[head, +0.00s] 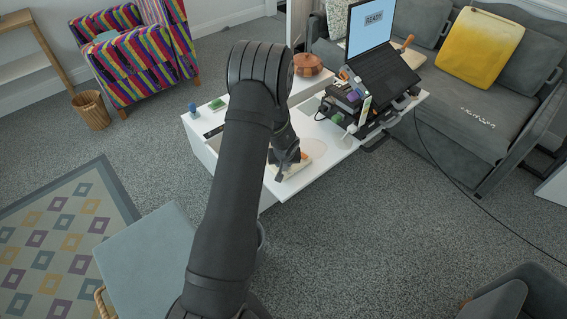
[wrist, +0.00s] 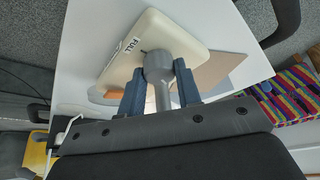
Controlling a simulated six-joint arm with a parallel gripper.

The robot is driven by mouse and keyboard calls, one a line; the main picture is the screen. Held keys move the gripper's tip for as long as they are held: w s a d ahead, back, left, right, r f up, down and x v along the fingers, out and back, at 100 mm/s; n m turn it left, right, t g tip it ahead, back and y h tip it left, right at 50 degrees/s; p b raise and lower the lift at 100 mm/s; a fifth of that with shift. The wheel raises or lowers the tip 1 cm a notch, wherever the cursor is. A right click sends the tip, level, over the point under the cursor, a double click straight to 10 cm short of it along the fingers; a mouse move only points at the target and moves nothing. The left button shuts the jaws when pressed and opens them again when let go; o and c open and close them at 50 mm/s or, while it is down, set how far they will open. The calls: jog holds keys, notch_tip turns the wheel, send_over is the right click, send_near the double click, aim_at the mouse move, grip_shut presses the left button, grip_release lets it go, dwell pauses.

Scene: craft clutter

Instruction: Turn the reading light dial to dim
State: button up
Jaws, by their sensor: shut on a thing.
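The reading light dial (wrist: 157,66) is a grey round knob with a bar-like handle, mounted on a cream panel (wrist: 178,28) in the wrist view. A label reading FULL (wrist: 128,44) is on the panel, left of the knob. No dim label can be made out. My gripper (wrist: 160,86) is shut on the dial's handle, with one blue-grey finger on each side. In the head view my gripper (head: 285,163) is low over the white table, and my arm and gripper hide the dial there.
The white table (head: 338,143) also carries a brown lidded pot (head: 308,64), a laptop showing READY (head: 373,20), and a cluster of small craft items (head: 347,98) to the right. A green block (head: 217,104) lies at the left. A grey sofa (head: 455,95) stands behind.

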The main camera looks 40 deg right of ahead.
jog(key=shift+d+n+t+y, duration=0.15)
jog(key=shift+n+y, duration=0.3)
jog(key=shift+n, duration=0.65)
jog(key=shift+a+n+t+y, duration=0.15)
jog(key=shift+n+y, duration=0.3)
jog(key=shift+n, duration=0.65)
jog(key=shift+d, duration=0.1)
jog(key=o, duration=1)
jog(key=shift+r, duration=0.1)
jog(key=v, duration=1.7)
jog(key=shift+s, duration=0.25)
